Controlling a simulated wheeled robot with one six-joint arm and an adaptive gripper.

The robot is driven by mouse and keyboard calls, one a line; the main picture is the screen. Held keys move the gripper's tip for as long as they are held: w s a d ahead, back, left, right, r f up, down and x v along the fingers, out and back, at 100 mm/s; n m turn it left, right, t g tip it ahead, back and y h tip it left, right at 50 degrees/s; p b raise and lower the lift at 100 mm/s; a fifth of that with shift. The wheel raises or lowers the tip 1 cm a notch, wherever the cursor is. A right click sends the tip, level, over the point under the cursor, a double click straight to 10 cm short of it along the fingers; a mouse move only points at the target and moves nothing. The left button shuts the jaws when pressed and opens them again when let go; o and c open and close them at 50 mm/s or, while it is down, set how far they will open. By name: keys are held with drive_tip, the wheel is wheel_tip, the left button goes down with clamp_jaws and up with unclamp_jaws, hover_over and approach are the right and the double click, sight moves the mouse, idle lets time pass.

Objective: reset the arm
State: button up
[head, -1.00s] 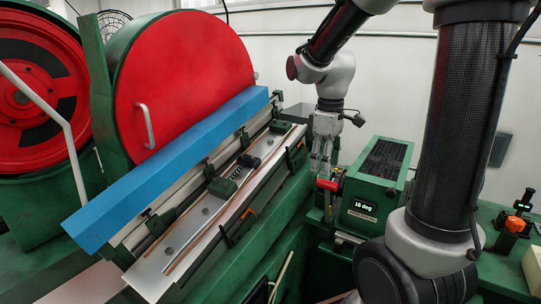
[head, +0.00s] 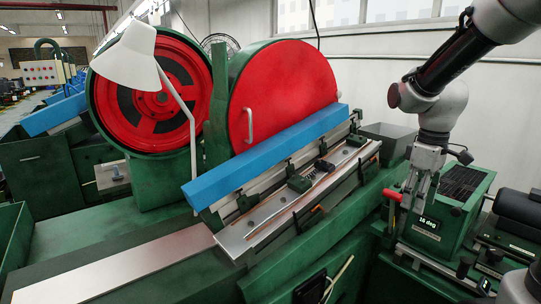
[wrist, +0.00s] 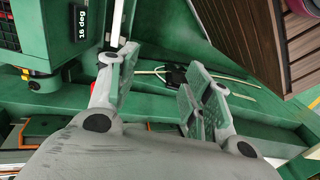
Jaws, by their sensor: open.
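My gripper (head: 417,205) hangs pointing down at the end of my arm, beside the green box with the "16 deg" display (head: 429,222). In the head view it overlaps the red-tipped handle (head: 392,195) region of that box. In the wrist view my gripper (wrist: 160,95) has its two fingers spread apart with nothing between them. The green box (wrist: 25,35) shows there at the upper left, its display readable. Whether a finger touches the box or handle cannot be told.
A red wheel cover (head: 285,95) stands behind a long blue bar (head: 270,155) and a metal rail bed (head: 300,205). A white lamp (head: 131,57) stands at left. A slatted brown surface (wrist: 255,45) shows in the wrist view. The pale plate (head: 150,262) at front left is bare.

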drive_tip(key=s+r+m+t, duration=0.2)
drive_tip(key=s+r+m, duration=0.1)
drive_tip(key=s, duration=0.5)
drive_tip(key=s+r+m+t, duration=0.2)
drive_tip(key=s+r+m, duration=0.1)
drive_tip(key=s, duration=0.5)
drive_tip(key=shift+s+d+r+m, duration=0.15)
drive_tip(key=shift+d+r+m, duration=0.1)
drive_tip(key=shift+m, duration=0.55)
drive_tip(key=shift+f, duration=0.1)
